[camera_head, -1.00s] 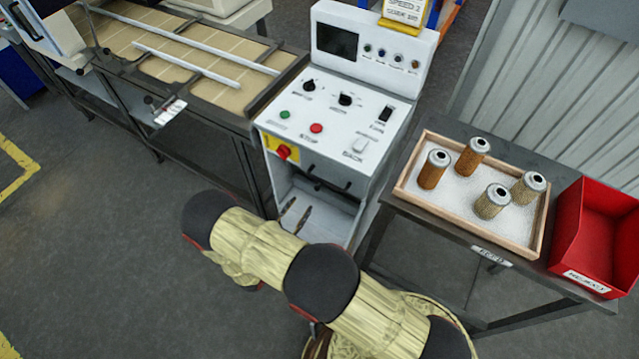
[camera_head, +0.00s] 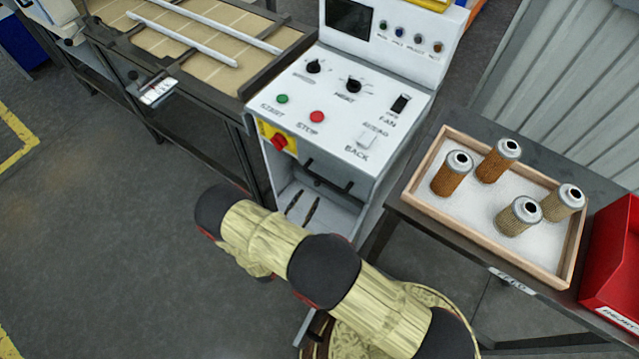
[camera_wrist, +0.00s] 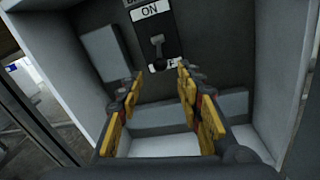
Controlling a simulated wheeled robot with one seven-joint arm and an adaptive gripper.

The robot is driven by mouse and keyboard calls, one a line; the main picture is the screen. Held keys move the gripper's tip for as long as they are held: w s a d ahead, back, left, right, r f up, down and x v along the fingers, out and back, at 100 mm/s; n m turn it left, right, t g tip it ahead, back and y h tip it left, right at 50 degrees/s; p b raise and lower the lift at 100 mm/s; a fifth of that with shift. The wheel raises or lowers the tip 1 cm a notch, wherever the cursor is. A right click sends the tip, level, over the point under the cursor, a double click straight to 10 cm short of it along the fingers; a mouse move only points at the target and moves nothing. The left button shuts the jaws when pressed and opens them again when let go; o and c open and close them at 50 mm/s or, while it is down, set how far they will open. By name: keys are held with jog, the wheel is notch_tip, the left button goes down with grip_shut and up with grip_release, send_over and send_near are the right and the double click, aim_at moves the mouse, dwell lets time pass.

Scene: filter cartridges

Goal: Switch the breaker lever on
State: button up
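The breaker lever (camera_wrist: 158,48) is a small grey handle on a dark panel inside a light grey housing in the wrist view. A white ON label (camera_wrist: 150,10) is above it, and a partly covered white label (camera_wrist: 164,64) is below it. The lever seems to point down toward the lower label. My gripper (camera_wrist: 160,80) is open, its yellow-padded fingers apart with nothing between them. The fingers are in front of and below the lever, one to each side, with no clear contact. In the head view my arm hides most of the gripper, and the lever is not visible.
The control console (camera_head: 345,100) has knobs, buttons and a red-yellow switch (camera_head: 279,141). A conveyor table (camera_head: 190,50) stands left. A wooden tray (camera_head: 440,215) with several filter cartridges and a red bin (camera_head: 612,270) stand right. Housing walls flank my gripper closely.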

aim_at(317, 183)
jog(key=shift+b+x, duration=0.9)
jog(key=shift+x, duration=3.05)
jog(key=shift+f, duration=0.1)
jog(key=shift+c, duration=1.4)
grip_shut()
